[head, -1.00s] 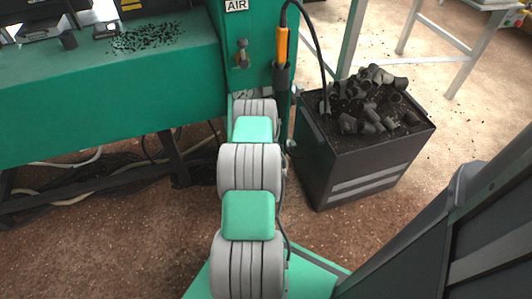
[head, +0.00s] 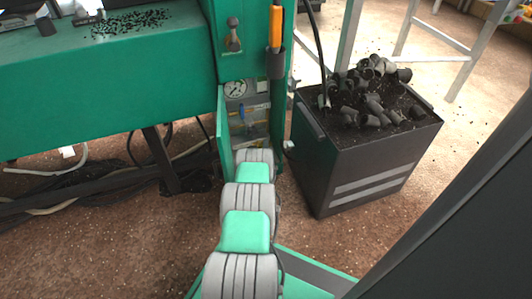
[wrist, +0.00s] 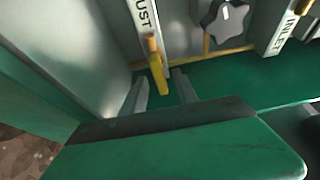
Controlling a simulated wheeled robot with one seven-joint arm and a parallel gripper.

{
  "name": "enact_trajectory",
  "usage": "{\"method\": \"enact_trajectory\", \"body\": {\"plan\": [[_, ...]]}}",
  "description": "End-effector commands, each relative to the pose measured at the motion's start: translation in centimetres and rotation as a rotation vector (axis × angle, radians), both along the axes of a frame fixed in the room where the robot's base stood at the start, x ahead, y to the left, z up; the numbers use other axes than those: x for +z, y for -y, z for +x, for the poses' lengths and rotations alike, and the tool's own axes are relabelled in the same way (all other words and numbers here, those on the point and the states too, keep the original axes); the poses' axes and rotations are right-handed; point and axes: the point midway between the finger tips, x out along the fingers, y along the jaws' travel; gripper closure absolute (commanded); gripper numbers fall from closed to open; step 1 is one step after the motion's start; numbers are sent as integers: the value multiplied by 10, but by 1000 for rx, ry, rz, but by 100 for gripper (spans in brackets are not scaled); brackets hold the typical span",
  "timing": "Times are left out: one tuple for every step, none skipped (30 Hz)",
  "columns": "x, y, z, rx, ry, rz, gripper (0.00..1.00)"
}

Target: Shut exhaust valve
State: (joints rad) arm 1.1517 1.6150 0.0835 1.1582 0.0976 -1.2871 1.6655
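The exhaust valve's yellow lever (wrist: 158,72) hangs down below a white label strip (wrist: 146,16) on which the letters "UST" show. My gripper (wrist: 160,84) is open, with one grey finger on each side of the lever's lower part. I cannot tell whether either finger touches it. In the head view the valve sits somewhere in the open cabinet (head: 250,114) under the green machine, too small to make out. My arm hides my gripper in that view.
A grey star-shaped knob (wrist: 226,20) and an "INLET" label (wrist: 284,30) are right of the lever. A pressure gauge (head: 236,88) is at the cabinet's top. The open green door (head: 223,128) stands at its left. A black bin (head: 355,165) of dark fittings stands close to the right.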

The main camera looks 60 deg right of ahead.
Motion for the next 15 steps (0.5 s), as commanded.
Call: {"method": "enact_trajectory", "body": {"plan": [[-2, 5, 1, 0, 0, 0, 65], [-2, 7, 2, 0, 0, 1, 65], [-1, 8, 3, 0, 0, 1, 65], [-1, 9, 4, 1, -1, 2, 65], [0, 9, 4, 1, -1, 2, 65], [0, 10, 4, 1, -1, 2, 65], [1, 10, 4, 1, -1, 3, 65], [1, 10, 4, 1, -1, 3, 65], [1, 10, 4, 1, -2, 2, 65], [1, 10, 4, 1, -2, 2, 65], [1, 10, 4, 1, -2, 2, 65], [1, 10, 4, 1, -2, 2, 69], [1, 10, 4, 1, -2, 2, 71], [1, 10, 4, 1, -2, 1, 74], [1, 10, 4, 1, -2, 1, 77]]}}
